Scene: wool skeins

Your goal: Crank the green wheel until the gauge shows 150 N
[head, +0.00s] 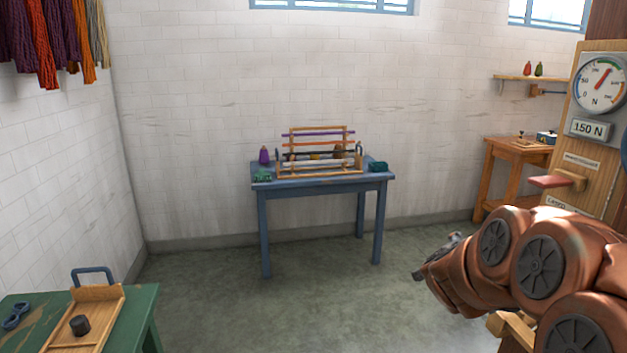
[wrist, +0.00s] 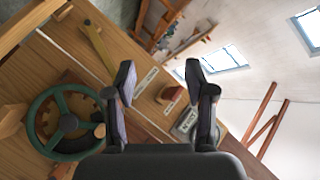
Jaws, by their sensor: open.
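The gauge (head: 600,84) is on the wooden post at the right of the head view. Its red needle points up and right; the exact reading is too small to tell. A plate (head: 588,129) below it reads 150 N. My gripper (wrist: 164,82) is open and empty, its fingers to the right of the wheel and apart from it.
A yellowish bar (wrist: 95,42) lies above the wheel. A blue table (head: 325,184) with a loom stands at the back. The floor between is clear.

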